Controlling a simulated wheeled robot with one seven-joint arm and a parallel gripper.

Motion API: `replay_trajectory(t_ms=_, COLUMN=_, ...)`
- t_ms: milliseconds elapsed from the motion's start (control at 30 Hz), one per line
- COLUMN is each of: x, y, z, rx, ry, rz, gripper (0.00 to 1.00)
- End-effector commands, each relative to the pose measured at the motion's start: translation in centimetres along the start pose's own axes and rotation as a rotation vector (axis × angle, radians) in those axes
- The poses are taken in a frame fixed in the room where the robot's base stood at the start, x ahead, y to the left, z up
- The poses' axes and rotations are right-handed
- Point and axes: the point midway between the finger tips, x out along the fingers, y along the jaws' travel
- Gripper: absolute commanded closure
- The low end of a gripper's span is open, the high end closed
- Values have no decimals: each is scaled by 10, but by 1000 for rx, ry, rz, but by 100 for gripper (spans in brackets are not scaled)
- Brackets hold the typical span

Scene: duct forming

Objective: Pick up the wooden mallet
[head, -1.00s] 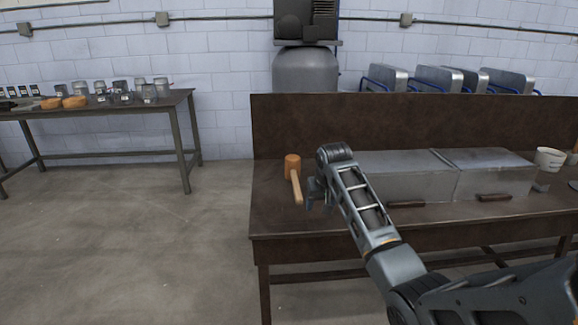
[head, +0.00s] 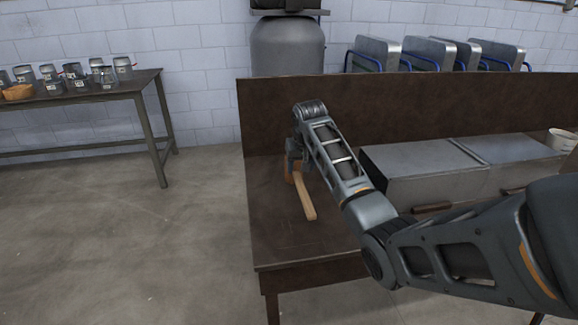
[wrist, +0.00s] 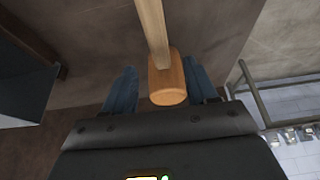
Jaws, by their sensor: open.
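The wooden mallet (head: 304,196) lies on the left part of the dark brown workbench (head: 285,236), its pale handle pointing toward the front edge. In the head view its head is mostly hidden behind my gripper (head: 293,160). In the wrist view the orange-brown mallet head (wrist: 167,80) is between the two blue fingers of my gripper (wrist: 162,90), closer to the right finger. The fingers are apart, with a gap visible on the left side. The handle (wrist: 152,28) runs away toward the top of the wrist view.
Grey metal boxes (head: 420,172) stand on the bench to the right of my arm. A tall back panel (head: 400,110) rises behind. A side table (head: 100,92) with several jars stands at left. The bench front left is clear.

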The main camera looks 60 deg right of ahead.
Motion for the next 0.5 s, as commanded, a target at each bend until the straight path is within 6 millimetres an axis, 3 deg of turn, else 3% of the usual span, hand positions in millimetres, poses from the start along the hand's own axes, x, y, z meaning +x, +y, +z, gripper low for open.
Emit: replay_trajectory(t_ms=500, x=60, y=0, z=6, rx=0, ry=-2, rz=1, gripper=43)
